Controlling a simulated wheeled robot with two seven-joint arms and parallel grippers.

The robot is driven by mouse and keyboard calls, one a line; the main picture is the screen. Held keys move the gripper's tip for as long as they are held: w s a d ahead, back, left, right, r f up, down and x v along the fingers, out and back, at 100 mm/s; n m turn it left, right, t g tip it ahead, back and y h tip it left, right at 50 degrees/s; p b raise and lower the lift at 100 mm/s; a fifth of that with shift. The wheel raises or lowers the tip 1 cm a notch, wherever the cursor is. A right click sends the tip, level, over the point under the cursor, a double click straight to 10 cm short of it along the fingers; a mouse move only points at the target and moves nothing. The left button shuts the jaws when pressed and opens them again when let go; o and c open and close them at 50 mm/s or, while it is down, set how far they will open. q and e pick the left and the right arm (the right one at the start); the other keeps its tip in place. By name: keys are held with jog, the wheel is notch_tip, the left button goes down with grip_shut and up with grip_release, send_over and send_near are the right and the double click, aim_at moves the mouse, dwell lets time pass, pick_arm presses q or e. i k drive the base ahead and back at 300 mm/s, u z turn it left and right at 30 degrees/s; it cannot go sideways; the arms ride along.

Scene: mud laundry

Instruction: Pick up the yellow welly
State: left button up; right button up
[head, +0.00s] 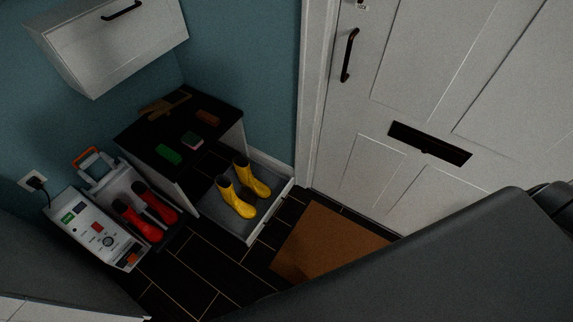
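Neither gripper shows in the head view. A large dark grey part, which looks like my own arm or body, fills the lower right.
Red wellies (145,218) stand by a white appliance with a control panel (93,230). A black-topped cabinet (160,141) carries a green block, brushes and a brown item. A brown doormat (322,243) lies before the white door (440,80). Dark tiled floor (200,262) is clear in front.

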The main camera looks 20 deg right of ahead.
aim_at(253, 178)
jog(key=z, duration=2.1)
jog(key=i, duration=1.3)
jog(key=u, duration=3.95)
